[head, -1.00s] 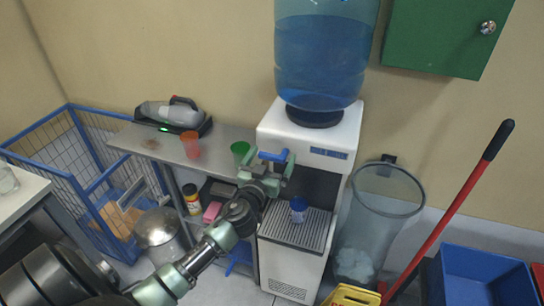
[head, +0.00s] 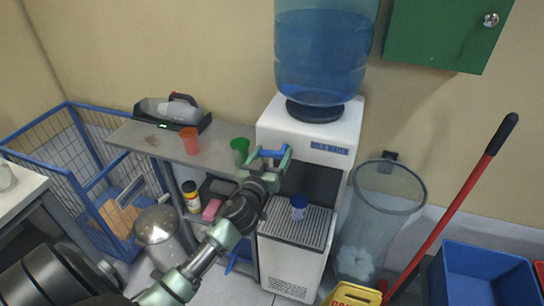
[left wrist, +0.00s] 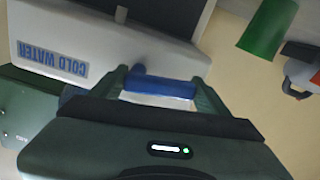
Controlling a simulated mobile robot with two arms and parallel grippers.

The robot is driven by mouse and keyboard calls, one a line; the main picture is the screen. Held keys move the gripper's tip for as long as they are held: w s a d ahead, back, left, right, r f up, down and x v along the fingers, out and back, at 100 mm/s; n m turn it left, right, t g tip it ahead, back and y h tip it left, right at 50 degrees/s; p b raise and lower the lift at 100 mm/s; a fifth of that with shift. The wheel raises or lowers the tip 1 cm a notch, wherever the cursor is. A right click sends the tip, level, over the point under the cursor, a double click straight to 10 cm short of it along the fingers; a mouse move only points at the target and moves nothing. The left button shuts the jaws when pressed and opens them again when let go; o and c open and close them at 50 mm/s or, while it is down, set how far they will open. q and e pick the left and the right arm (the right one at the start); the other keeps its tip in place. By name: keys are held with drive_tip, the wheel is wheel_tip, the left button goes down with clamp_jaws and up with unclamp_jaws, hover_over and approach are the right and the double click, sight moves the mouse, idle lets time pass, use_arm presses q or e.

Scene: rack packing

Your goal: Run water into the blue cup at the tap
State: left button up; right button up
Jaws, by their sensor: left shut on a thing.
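The blue cup (head: 299,207) stands upright on the drip tray (head: 312,228) of the white water dispenser (head: 290,125). My left gripper (head: 271,159) is at the dispenser's front, above and to the left of the cup. It is shut on the blue tap handle (head: 269,153). In the left wrist view, the handle (left wrist: 160,87) lies between the two green fingers, beside a "COLD WATER" label (left wrist: 53,59). My right gripper is not in view.
A shelf (head: 160,146) left of the dispenser holds an orange cup (head: 190,141), a green cup (head: 240,150) and a handheld vacuum (head: 172,112). A mesh bin (head: 375,225) stands to the right. A red-handled mop (head: 450,205) leans beyond it, near a blue bucket (head: 480,275).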

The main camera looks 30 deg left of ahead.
use_arm(q)
drive_tip(key=n, duration=0.2)
drive_tip(key=shift+d+f+n+b, duration=0.15)
drive_tip(key=shift+f+n+b, duration=0.15)
drive_tip(key=shift+f+b, duration=0.1)
drive_tip(key=shift+w+d+f+n, duration=0.1)
drive_tip(key=shift+f+n, duration=0.05)
drive_tip(key=shift+n, duration=1.35)
drive_tip(key=o, duration=2.1)
drive_tip(key=shift+f, duration=0.1)
drive_tip(key=shift+d, duration=0.1)
drive_tip(key=b+v, duration=0.1)
drive_tip(key=v, duration=0.6)
drive_tip(key=shift+s+b, duration=0.35)
drive_tip(key=shift+s, duration=0.05)
